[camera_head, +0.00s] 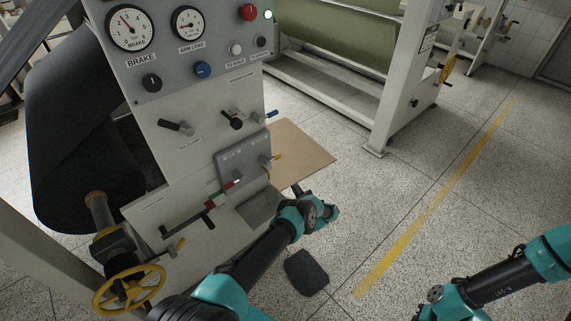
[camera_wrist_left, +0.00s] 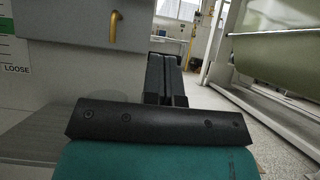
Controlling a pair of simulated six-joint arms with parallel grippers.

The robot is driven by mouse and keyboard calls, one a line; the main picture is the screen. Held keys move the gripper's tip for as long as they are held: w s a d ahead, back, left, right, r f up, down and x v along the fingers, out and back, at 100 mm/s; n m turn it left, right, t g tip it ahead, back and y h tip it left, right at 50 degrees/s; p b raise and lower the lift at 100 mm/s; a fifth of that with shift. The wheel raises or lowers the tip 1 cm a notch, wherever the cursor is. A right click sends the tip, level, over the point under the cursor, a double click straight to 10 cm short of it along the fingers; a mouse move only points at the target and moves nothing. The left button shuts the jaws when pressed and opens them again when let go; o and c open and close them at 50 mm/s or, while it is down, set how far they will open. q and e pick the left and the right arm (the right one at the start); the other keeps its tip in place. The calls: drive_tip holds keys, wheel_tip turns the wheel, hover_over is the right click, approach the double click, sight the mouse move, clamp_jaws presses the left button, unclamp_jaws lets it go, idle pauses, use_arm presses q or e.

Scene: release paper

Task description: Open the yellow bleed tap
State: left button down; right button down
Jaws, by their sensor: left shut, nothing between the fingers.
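A small yellow tap (camera_head: 274,158) sticks out from the right side of the machine's grey panel in the head view. In the left wrist view a yellow bent handle (camera_wrist_left: 113,28) hangs on the grey panel at the upper left; it looks like the same tap. My left gripper (camera_head: 298,189) is in front of the panel, below and to the right of the tap, apart from it. Its dark fingers (camera_wrist_left: 165,78) are closed together and empty, to the right of the handle. My right arm shows at the lower right, but its gripper is out of view.
The panel carries black levers (camera_head: 178,127), gauges (camera_head: 130,28) and a red-green scale (camera_head: 221,194). A white roll stand (camera_head: 402,80) is behind. Floor to the right is clear.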

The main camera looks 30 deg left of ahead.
use_arm(q)
drive_tip(key=shift+a+r, duration=0.1)
drive_tip(key=d+r+x, duration=0.1)
drive_tip(key=r+x, duration=0.1)
drive_tip(key=x, duration=1)
drive_tip(key=shift+r, duration=0.3)
idle(0.3)
